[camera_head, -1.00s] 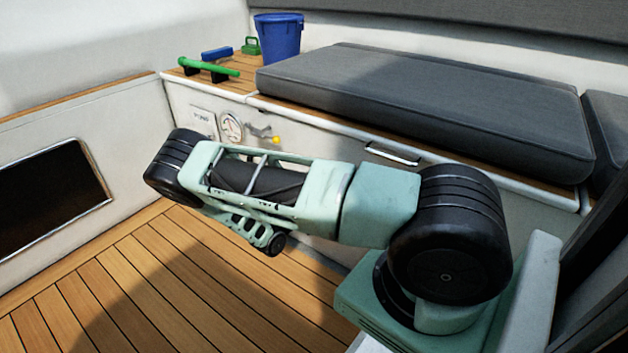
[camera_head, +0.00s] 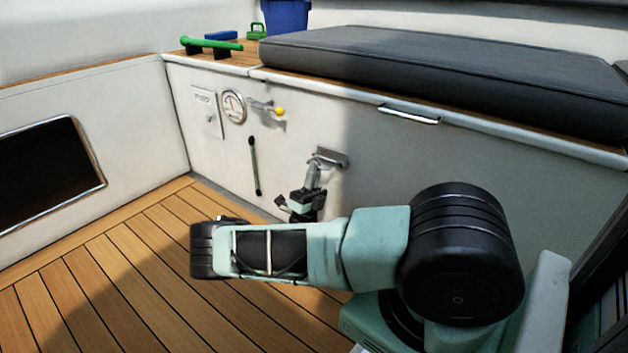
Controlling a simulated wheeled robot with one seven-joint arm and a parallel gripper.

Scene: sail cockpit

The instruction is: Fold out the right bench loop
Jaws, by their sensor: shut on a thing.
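The right bench loop (camera_head: 336,156) is a small grey metal fitting on the white front of the bench, below the long lid handle. My gripper (camera_head: 317,164) reaches up to it from below and is shut on it. The fingertips overlap the fitting, so its left part is hidden and I cannot tell how far it stands out from the panel. My wrist shows just below, and my forearm crosses the view in front.
The bench front (camera_head: 400,165) also carries a gauge (camera_head: 233,106), a yellow-knobbed lever (camera_head: 266,107), a dark upright bar (camera_head: 254,166) and a metal handle (camera_head: 408,114). A grey cushion (camera_head: 430,75) lies on top. The wooden floor (camera_head: 130,280) is clear at left.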

